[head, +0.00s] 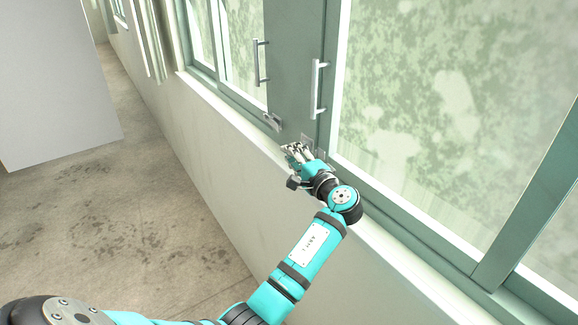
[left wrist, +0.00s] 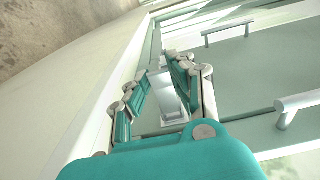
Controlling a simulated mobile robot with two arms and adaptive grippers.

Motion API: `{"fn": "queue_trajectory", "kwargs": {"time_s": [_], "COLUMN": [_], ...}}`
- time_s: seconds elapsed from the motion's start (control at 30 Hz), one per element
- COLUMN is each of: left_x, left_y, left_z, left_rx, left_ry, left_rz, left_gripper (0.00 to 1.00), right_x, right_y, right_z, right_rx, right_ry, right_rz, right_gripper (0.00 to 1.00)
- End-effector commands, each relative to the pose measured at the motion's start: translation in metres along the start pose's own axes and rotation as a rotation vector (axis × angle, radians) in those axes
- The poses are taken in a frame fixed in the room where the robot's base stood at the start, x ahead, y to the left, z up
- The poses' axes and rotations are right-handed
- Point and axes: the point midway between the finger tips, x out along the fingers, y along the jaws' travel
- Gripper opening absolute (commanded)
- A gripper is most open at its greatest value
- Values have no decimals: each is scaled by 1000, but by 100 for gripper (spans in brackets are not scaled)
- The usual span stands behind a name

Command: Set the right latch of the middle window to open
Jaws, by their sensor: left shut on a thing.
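My left gripper (head: 295,149) is at the bottom of the grey-green window frame, just below the right-hand bar handle (head: 318,89). In the left wrist view its two fingers (left wrist: 157,72) stand on either side of a pale silver latch (left wrist: 168,100) and are shut on it. In the head view the gripper mostly hides this latch. A second small latch (head: 272,121) sits on the frame farther along to the left, apart from the gripper. I cannot clearly tell the angle of the held latch. My right gripper is in neither view.
A left-hand bar handle (head: 259,63) is mounted on the window frame. The pale sill (head: 395,255) runs below the glass. A large white panel (head: 55,80) stands at the left. The concrete floor (head: 120,225) between panel and wall is clear.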

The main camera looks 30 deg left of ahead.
Motion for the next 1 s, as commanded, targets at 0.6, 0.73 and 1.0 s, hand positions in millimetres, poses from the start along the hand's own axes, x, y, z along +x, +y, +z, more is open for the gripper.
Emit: {"fn": "queue_trajectory", "kwargs": {"time_s": [0.6,0.73,1.0], "left_x": [-6,-6,-6], "left_y": [4,4,2], "left_z": [-3,-3,-3], "left_rx": [6,6,3], "left_ry": [-111,-111,-110], "left_rz": [8,7,5], "left_gripper": [0,0,46], "right_x": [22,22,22], "right_y": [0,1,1], "right_z": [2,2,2], "right_rx": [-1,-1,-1], "right_ry": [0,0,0], "right_rz": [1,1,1], "right_gripper": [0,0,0]}}
